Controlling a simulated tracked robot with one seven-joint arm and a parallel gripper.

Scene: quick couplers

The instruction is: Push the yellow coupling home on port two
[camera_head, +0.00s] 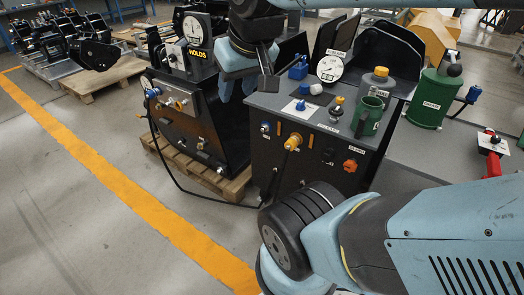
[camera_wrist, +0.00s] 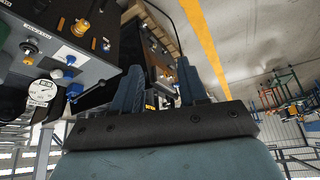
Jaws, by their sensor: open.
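The yellow coupling (camera_head: 292,142) is on the front panel of the dark grey cabinet (camera_head: 262,165), with a black hose running down from it. It also shows at the upper left in the wrist view (camera_wrist: 80,28). I cannot tell whether it is fully seated, and the port labels are too small to read. My gripper (camera_head: 236,92) is up and to the left of the coupling, apart from it, beside the cabinet top. In the wrist view my gripper (camera_wrist: 160,66) has its two fingers spread with nothing between them.
The cabinet top holds a gauge (camera_head: 330,69), a green mug (camera_head: 368,115) and blue parts. An orange knob (camera_head: 350,165) is on its front. A black unit (camera_head: 190,110) stands on a pallet at the left. A green canister (camera_head: 433,98) stands right. Floor in front is open.

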